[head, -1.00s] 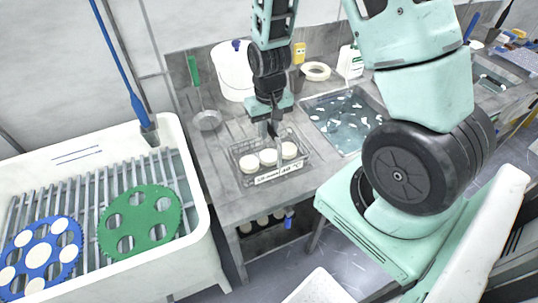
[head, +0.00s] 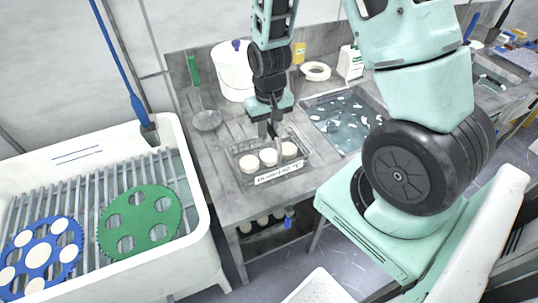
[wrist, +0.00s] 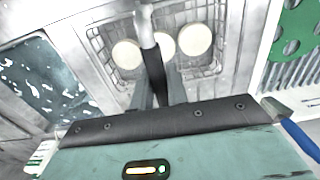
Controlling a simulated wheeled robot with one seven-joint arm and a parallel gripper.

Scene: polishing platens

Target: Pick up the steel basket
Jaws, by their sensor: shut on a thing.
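The steel basket (head: 247,180) is a wire basket with a white label strip on its front and three pale round discs inside, on the grey bench in the head view. It also shows in the wrist view (wrist: 205,70), beyond my fingers. My gripper (head: 272,132) points down at the basket's middle. In the wrist view my gripper (wrist: 150,55) is closed on the basket's handle bar, which runs between the discs. My fingers hide part of the handle and the middle disc. I cannot tell whether the basket's base touches the bench.
A sink (head: 345,120) with water and white flecks lies to the right of the basket. A white bucket (head: 234,75) and a skimmer (head: 207,120) stand behind it. At left, a white tub (head: 190,150) holds a green carrier (head: 140,218) and a blue one (head: 38,250).

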